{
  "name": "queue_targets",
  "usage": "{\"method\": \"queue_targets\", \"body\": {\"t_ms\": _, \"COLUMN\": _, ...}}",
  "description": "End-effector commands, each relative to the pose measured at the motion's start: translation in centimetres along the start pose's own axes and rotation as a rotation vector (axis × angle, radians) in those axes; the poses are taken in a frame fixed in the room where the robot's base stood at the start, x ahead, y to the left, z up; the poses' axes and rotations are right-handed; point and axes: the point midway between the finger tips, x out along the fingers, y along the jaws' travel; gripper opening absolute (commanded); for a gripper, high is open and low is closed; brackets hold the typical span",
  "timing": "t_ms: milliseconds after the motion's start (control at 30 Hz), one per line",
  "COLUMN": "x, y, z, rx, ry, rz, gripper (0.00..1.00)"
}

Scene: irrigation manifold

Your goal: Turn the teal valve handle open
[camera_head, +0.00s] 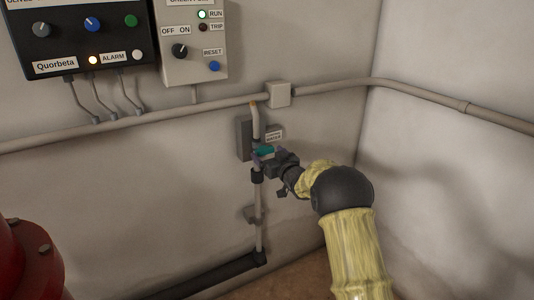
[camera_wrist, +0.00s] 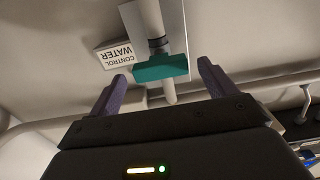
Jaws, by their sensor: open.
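The teal valve handle (camera_head: 264,152) is on a thin vertical pipe (camera_head: 258,205) against the wall, near the middle of the head view. In the wrist view the teal handle (camera_wrist: 160,68) is a bar lying crosswise to the pipe (camera_wrist: 152,20). My gripper (camera_head: 268,157) is right at the handle in the head view. In the wrist view my gripper (camera_wrist: 158,82) has its two purple fingers spread apart, one on each side of the handle, with gaps visible. I cannot tell whether either finger touches it. The valve body is partly hidden.
A white "control water" label (camera_wrist: 118,55) is beside the handle. A grey conduit (camera_head: 180,108) with a junction box (camera_head: 278,94) crosses the wall above. Control boxes (camera_head: 80,35) hang upper left. A red flanged object (camera_head: 28,262) stands lower left. A dark pipe (camera_head: 215,275) runs low along the wall.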

Motion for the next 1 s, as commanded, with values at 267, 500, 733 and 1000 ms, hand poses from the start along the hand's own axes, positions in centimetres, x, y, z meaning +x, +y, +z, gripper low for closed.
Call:
{"method": "queue_targets", "body": {"t_ms": 267, "x": 1.6, "y": -0.1, "z": 0.0, "rx": 0.0, "ry": 0.0, "rz": 0.0, "gripper": 0.84}}
{"method": "queue_targets", "body": {"t_ms": 500, "x": 1.6, "y": 0.0, "z": 0.0, "rx": 0.0, "ry": 0.0, "rz": 0.0, "gripper": 0.82}}
{"method": "queue_targets", "body": {"t_ms": 733, "x": 1.6, "y": 0.0, "z": 0.0, "rx": 0.0, "ry": 0.0, "rz": 0.0, "gripper": 0.39}}
{"method": "queue_targets", "body": {"t_ms": 1000, "x": 1.6, "y": 0.0, "z": 0.1, "rx": -0.014, "ry": 0.0, "rz": 0.0, "gripper": 0.39}}
